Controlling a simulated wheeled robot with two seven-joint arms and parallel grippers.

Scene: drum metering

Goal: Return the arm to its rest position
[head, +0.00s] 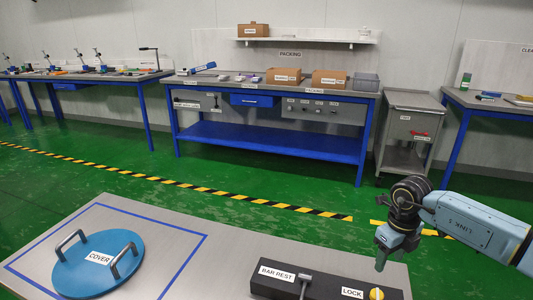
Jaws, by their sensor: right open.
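My right gripper (382,255) comes in from the right and hangs above the table's right part, jaws pointing down. It is open and empty, over the far side of a dark block. My left gripper is not in view. A blue round cover (98,266) with two grey handles lies flat inside a blue-outlined area at the left.
The grey table (225,270) is bare between the cover and the dark block. Beyond it lies green floor with a yellow-black stripe (240,199). A blue packing bench (270,145) and a grey cart (407,130) stand farther back.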

